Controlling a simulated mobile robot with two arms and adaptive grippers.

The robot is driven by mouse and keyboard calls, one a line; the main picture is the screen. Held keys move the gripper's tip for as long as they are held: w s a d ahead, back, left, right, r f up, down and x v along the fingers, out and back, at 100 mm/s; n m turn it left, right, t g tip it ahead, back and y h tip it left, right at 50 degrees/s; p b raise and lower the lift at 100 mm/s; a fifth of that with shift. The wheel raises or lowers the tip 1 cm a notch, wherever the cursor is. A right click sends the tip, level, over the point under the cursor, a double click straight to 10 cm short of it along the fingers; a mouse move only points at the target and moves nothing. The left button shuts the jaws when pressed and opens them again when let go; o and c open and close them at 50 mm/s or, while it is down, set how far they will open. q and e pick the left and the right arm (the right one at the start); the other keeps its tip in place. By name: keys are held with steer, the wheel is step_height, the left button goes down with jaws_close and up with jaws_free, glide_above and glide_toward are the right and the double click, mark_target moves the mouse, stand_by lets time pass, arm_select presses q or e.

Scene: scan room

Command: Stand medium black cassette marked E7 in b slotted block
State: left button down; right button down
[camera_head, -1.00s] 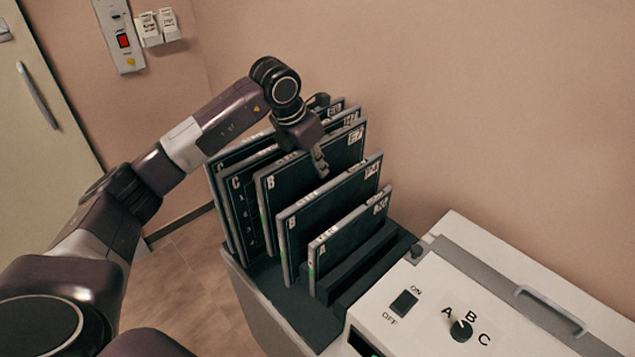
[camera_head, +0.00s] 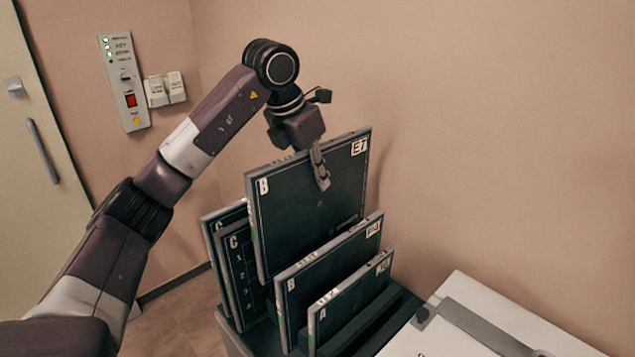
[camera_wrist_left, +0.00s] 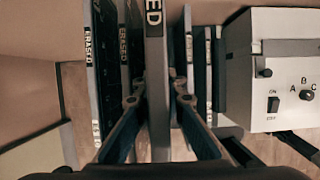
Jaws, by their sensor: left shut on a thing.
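The black cassette marked E7 (camera_head: 300,222), with a B at its other top corner, stands upright in the rack. It rises well above the cassettes around it. My left gripper (camera_head: 320,172) is shut on its top edge. In the left wrist view the fingers (camera_wrist_left: 157,100) lie on both sides of the cassette edge (camera_wrist_left: 155,70). Its lower part is hidden behind another B cassette (camera_head: 335,262), so I cannot tell whether it is clear of its slot. The dark slotted block (camera_head: 372,332) shows at the front right. My right gripper is not in view.
A smaller A cassette (camera_head: 352,298) stands in front, and C cassettes (camera_head: 240,272) stand behind on the left. A white machine (camera_head: 470,335) is at the lower right; its switch and knob show in the left wrist view. The wall is close behind.

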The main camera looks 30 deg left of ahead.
mark_target(321, 145)
arm_select(q)
steer(key=shift+r, duration=0.25)
steer(key=shift+r+p, duration=4.15)
steer(key=shift+r, duration=0.25)
